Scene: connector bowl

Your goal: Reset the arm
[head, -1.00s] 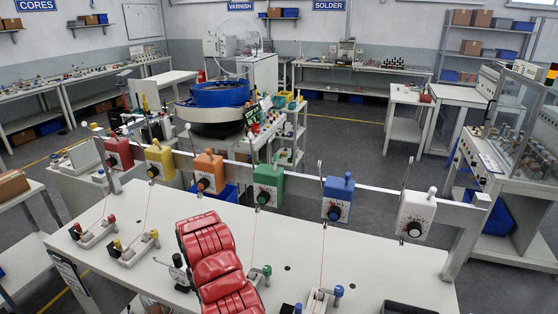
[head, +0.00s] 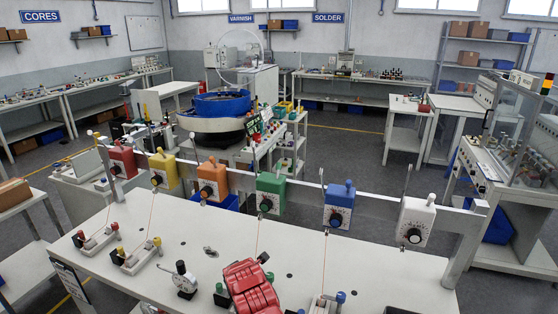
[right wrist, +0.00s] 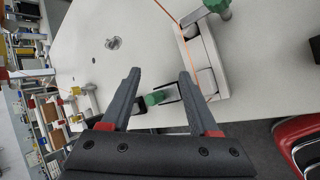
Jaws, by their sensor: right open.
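My right gripper (right wrist: 160,73) is open in the right wrist view, its two dark fingers apart over the white bench (head: 130,232). A green-topped part (right wrist: 155,98) of a dark bracket shows between the fingers; I cannot tell whether they touch it. My red arm (head: 250,286) comes in at the bottom centre of the head view, and its gripper cannot be made out there. A small grey metal piece (head: 210,251) lies on the bench, also visible in the right wrist view (right wrist: 113,43). My left gripper is in neither view.
A rail carries several coloured dial boxes, including a green one (head: 270,192) and a blue one (head: 338,206). Thin wires run down to bench fixtures, including one with red ends (head: 97,240). A black-knobbed device (head: 183,280) stands left of my arm.

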